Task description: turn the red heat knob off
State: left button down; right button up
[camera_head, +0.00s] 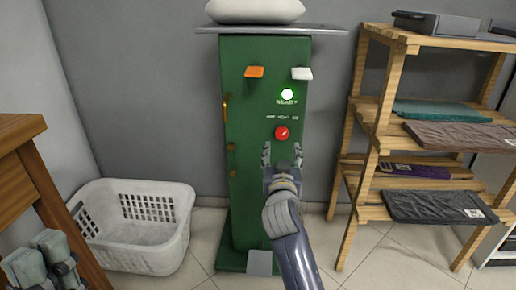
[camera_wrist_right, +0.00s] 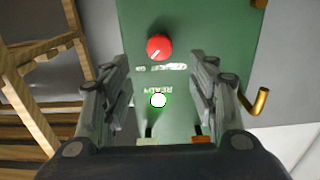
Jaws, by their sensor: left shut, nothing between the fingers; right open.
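The red heat knob (camera_head: 282,132) sits on the front of a green press cabinet (camera_head: 245,190), below a lit round ready light (camera_head: 287,94). The right wrist view shows the knob (camera_wrist_right: 159,46) with a white pointer line, slanting to the lower left in that view. My right gripper (camera_head: 282,152) is open just below the knob in the head view. Its fingers (camera_wrist_right: 160,85) are apart on either side of the panel, and nothing is between them that I can see touched. My left gripper (camera_head: 42,262) is at the lower left, shut and empty, far from the cabinet.
An orange lever (camera_head: 254,72) and a white lever (camera_head: 301,73) stick out above the knob. A brass hook (camera_head: 225,108) is on the cabinet's left edge. A white basket (camera_head: 130,225) stands at left, and a wooden shelf (camera_head: 385,150) with folded cloths at right.

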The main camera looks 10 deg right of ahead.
aim_at(282, 134)
jog(key=b+x, duration=0.3)
jog(key=x, duration=0.7)
jog(key=shift+w+d, duration=0.1)
jog(key=shift+w, duration=0.3)
jog(key=shift+c, duration=0.3)
jog(key=c, duration=1)
